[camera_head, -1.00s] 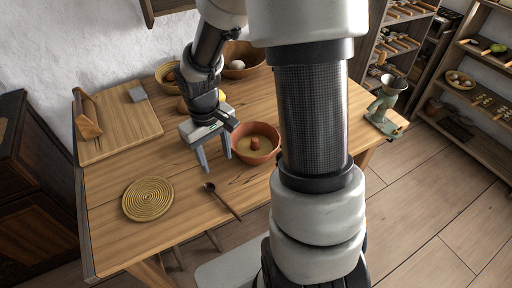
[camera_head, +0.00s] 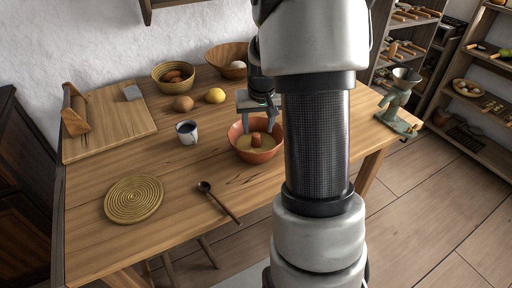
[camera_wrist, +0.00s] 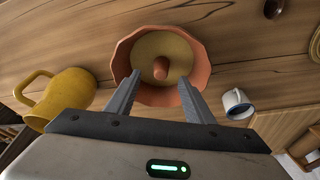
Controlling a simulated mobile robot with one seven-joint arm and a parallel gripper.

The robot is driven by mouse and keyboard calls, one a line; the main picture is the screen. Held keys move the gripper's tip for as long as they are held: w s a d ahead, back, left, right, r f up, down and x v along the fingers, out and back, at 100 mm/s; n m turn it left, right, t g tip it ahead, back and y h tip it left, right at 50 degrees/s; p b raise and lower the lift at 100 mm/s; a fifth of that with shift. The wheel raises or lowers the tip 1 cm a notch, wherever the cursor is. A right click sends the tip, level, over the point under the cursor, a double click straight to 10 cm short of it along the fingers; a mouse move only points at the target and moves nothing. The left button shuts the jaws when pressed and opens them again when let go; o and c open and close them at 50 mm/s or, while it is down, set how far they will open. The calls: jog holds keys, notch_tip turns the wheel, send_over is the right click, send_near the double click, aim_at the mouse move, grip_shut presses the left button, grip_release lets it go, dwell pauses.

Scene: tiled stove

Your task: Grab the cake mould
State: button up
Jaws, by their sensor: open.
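The cake mould (camera_head: 243,151) is a reddish-brown, many-sided bowl with a central cone and pale batter inside. It stands on the wooden table. In the wrist view the mould (camera_wrist: 124,57) lies straight ahead, with the cone between my two fingers. My gripper (camera_head: 258,127) is open and empty at the mould's far side, partly hidden by my own arm. In the wrist view my gripper (camera_wrist: 160,77) has its fingertips spread over the mould's near part, inside its outline. I cannot tell whether they touch it.
A white mug (camera_head: 187,133) stands left of the mould; a wooden spoon (camera_head: 220,203) and woven mat (camera_head: 134,199) lie nearer. A yellow jug (camera_wrist: 68,94) shows in the wrist view. An egg basket (camera_head: 174,80) and lemon (camera_head: 215,96) are behind.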

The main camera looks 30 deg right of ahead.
aim_at(256, 135)
jog(key=b+x, duration=0.1)
jog(key=x, duration=0.6)
jog(key=shift+w+f+b, duration=0.2)
jog(key=shift+w+b, duration=0.05)
jog(key=shift+b, duration=0.1)
grip_shut()
